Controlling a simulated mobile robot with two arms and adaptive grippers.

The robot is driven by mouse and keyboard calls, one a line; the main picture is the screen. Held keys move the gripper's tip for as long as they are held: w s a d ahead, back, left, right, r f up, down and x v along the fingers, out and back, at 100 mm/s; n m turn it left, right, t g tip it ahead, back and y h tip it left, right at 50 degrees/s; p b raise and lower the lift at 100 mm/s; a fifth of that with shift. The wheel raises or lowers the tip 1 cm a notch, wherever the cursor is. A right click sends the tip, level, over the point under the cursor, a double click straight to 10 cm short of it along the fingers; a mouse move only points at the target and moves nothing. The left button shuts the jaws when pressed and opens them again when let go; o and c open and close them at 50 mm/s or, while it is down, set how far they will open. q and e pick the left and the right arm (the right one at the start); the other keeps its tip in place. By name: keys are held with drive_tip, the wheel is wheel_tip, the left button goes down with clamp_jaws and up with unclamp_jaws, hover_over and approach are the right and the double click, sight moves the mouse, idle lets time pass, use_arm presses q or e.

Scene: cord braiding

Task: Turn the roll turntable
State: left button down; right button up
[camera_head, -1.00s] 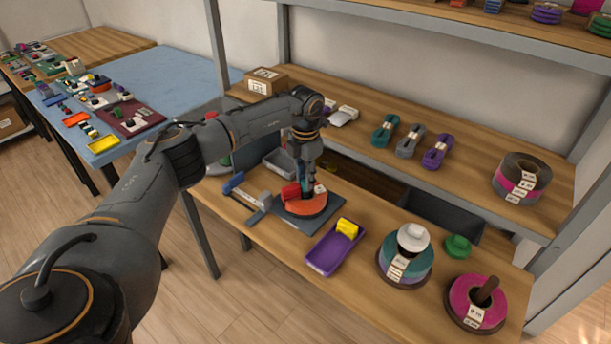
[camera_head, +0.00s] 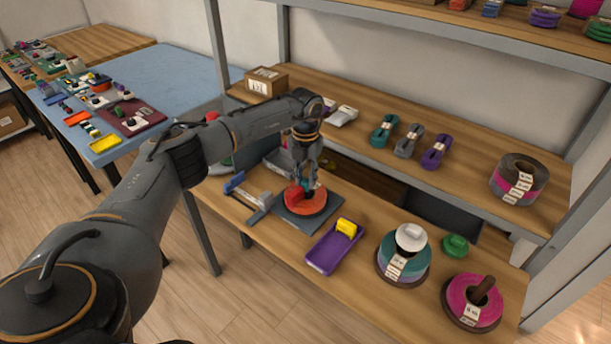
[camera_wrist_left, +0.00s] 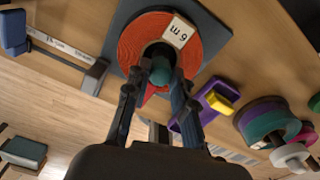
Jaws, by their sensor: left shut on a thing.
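The roll turntable is a dark grey square base (camera_head: 328,213) with an orange-red round roll (camera_head: 314,207) on it, on the workbench. In the left wrist view the roll (camera_wrist_left: 133,42) has a white "6 m" label (camera_wrist_left: 178,31) and a dark centre. My left gripper (camera_head: 307,184) points down over the roll. Its fingers are shut on a small teal piece, which shows between the fingertips in the left wrist view (camera_wrist_left: 162,72). A red piece (camera_head: 294,195) sits beside the fingers; the fingers partly hide it in the wrist view. My right gripper is not in view.
A blue-and-grey clamp-like tool (camera_head: 254,198) lies left of the base. A purple tray (camera_head: 325,255) with a yellow block (camera_head: 347,227) is in front. Rolls on spindles (camera_head: 404,260) (camera_head: 473,301) stand to the right. The raised shelf (camera_head: 470,183) runs behind.

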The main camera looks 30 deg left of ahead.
use_arm(q)
drive_tip(key=shift+n+p, duration=0.3)
drive_tip(key=shift+n, duration=0.8)
drive_tip(key=c, duration=1.1)
unclamp_jaws()
wheel_tip(320, 180, up, 12)
drive_tip(key=shift+r, duration=0.1)
